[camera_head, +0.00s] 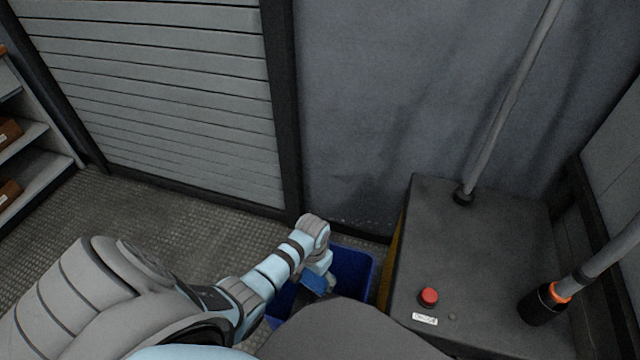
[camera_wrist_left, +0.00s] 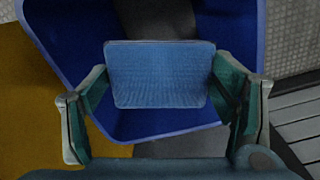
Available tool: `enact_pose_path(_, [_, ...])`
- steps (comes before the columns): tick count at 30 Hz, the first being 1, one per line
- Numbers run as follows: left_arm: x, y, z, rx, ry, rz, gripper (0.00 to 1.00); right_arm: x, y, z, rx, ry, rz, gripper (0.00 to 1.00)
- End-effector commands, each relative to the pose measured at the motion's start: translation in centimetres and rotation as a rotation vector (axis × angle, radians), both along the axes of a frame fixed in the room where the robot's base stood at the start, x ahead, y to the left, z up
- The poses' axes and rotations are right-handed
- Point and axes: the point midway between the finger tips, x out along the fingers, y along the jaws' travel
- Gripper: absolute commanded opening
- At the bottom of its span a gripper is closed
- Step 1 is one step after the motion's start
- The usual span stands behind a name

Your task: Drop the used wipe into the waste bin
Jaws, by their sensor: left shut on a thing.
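The used wipe (camera_wrist_left: 160,75) is a flat light-blue rectangle in the left wrist view. My left gripper (camera_wrist_left: 162,92) is shut on it, with a finger at each side edge. The waste bin (camera_wrist_left: 75,35) is a deep blue open container, and the wipe is over its opening. In the head view the bin (camera_head: 357,268) stands on the floor at lower middle, partly hidden by my arm and body. My left gripper (camera_head: 318,278) reaches down over it with the wipe (camera_head: 314,282). My right gripper is not in view.
A dark grey cabinet (camera_head: 480,250) with a red button (camera_head: 429,297) stands right of the bin, its side yellow. A slatted shutter (camera_head: 160,100) and a grey wall (camera_head: 370,110) are behind. Shelves (camera_head: 35,150) stand at far left. The floor (camera_head: 130,215) at left is clear.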

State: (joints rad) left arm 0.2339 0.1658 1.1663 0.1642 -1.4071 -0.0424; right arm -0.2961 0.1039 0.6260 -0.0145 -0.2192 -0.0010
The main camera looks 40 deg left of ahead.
Motion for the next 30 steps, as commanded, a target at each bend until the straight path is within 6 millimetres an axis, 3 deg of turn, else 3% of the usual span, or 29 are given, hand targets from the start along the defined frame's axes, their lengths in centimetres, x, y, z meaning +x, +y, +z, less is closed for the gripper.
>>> enact_pose_path(5, [0.0, 0.0, 0.2, 0.0, 0.0, 0.0, 0.52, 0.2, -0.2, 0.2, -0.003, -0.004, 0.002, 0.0])
enact_pose_path(6, [0.0, 0.0, 0.2, 0.0, 0.0, 0.0, 0.83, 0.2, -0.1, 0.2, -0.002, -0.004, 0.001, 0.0])
enact_pose_path(9, [0.0, 0.0, 0.2, 0.0, 0.0, 0.0, 0.99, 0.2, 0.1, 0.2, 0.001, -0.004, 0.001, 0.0])
enact_pose_path(22, [0.1, 0.0, 0.8, 0.0, -0.003, -0.001, 1.0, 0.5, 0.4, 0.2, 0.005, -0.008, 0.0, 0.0])
enact_pose_path(26, [0.1, 0.0, 3.2, 0.0, -0.005, -0.001, 1.0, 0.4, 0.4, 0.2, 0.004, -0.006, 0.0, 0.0])
enact_pose_path(30, [0.2, 0.1, 7.3, 0.001, -0.007, -0.001, 1.0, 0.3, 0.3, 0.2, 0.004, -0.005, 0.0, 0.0])
